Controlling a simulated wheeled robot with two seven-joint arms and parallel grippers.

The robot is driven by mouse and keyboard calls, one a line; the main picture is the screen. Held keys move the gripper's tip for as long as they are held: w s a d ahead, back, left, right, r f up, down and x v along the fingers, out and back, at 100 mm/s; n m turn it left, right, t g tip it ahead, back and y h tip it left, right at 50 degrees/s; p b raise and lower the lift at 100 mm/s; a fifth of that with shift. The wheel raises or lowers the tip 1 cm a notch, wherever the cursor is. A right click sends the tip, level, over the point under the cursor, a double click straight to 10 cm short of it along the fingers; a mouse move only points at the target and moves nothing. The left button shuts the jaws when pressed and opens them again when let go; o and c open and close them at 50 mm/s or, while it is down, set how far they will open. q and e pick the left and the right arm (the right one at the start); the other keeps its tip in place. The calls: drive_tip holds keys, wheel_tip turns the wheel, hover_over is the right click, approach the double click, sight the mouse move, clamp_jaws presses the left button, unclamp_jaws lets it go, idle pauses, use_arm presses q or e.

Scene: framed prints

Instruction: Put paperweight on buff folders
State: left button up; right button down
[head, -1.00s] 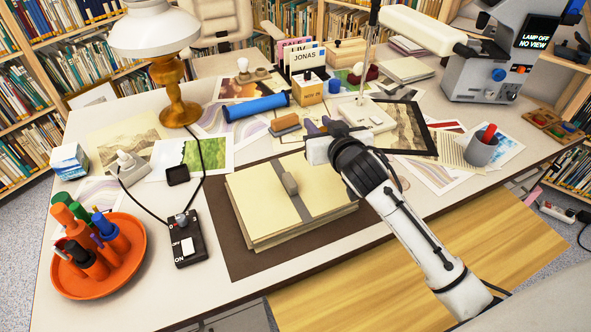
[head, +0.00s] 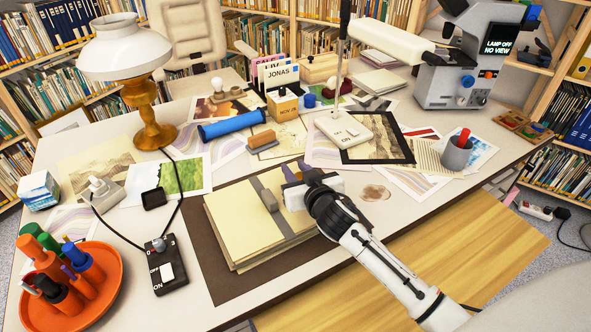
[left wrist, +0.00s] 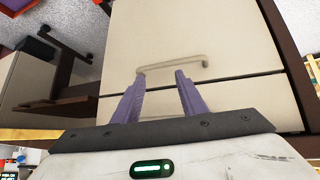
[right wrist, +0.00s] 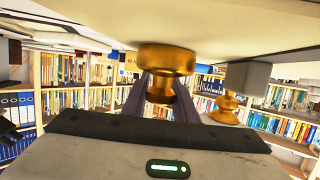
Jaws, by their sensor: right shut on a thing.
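The buff folders (head: 238,222) lie stacked on a dark brown desk mat, with a grey strap across them and a small grey block on the strap. My right gripper (head: 292,172) is over the right part of the stack, right of the strap. In the right wrist view it is shut on a round brass paperweight (right wrist: 166,58), whose wide end is close to the pale folder surface (right wrist: 95,30); I cannot tell whether they touch. The grey block (right wrist: 248,76) also shows there, beside it. My left gripper (left wrist: 155,88) is open and empty, facing a cream drawer front.
A brass lamp (head: 148,115), orange pen tray (head: 110,290) and black switch box (head: 168,270) stand left of the folders. Behind are a blue roll (head: 232,123), a brown-topped block (head: 262,141) and a white lamp base (head: 345,130). Prints lie around.

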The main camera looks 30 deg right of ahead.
drive_tip(key=c, duration=1.4)
unclamp_jaws()
drive_tip(key=shift+c, duration=0.2)
drive_tip(key=shift+r, duration=0.1)
drive_tip(key=v, duration=1.2)
drive_tip(key=shift+p, duration=0.35)
